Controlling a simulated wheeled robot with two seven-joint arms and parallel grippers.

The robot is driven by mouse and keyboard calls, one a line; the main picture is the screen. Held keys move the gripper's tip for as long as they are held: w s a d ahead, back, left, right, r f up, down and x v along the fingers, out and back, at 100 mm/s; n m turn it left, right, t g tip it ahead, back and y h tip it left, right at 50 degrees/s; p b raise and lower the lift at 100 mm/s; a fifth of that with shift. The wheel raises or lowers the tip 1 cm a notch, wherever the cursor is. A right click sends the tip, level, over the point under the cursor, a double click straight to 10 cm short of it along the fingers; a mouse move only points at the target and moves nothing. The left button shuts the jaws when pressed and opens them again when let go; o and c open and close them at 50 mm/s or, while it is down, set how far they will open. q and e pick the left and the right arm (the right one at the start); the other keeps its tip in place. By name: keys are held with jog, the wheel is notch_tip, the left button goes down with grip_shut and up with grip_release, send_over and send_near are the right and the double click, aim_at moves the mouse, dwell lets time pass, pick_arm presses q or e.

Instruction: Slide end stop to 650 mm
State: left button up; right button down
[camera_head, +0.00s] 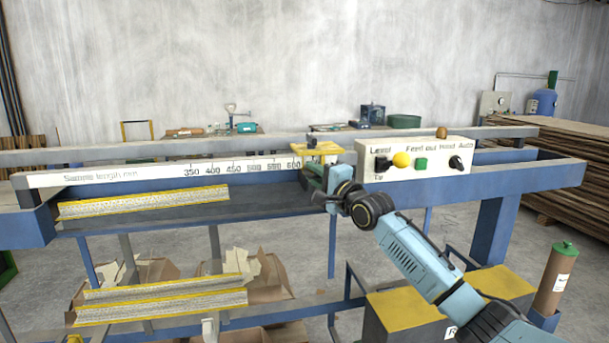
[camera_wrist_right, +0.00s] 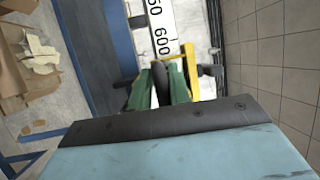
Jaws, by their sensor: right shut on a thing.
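The white length scale (camera_head: 130,177) reads 350 to 600 from left to right; no 650 mark is visible, and the end stop and my gripper cover the strip past 600. My right gripper (camera_head: 314,173) is at the end stop from the front, just below its yellow top. In the right wrist view its green fingers (camera_wrist_right: 160,85) are shut on a dark part of the end stop, beside the yellow frame (camera_wrist_right: 191,72). My left gripper is out of view.
The control box (camera_head: 415,158) with buttons and a knob stands close right of the end stop. Yellow-edged strips (camera_head: 145,202) lie on the blue bench at left, with more below. A brown cylinder (camera_head: 556,280) stands at lower right. The rail left of the end stop is clear.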

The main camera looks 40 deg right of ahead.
jog(key=shift+s+d+r, duration=0.1)
jog(key=shift+d+r, duration=0.1)
jog(key=shift+r, duration=0.45)
jog(key=c, duration=1.5)
grip_release()
jog(key=shift+o, duration=0.2)
jog(key=shift+d+f, duration=0.1)
jog(key=shift+f, duration=0.05)
jog(key=shift+f, duration=0.15)
jog(key=s+f+b, duration=0.1)
jog(key=s+f, duration=0.1)
jog(key=s, duration=1.1)
jog(key=shift+s, duration=0.15)
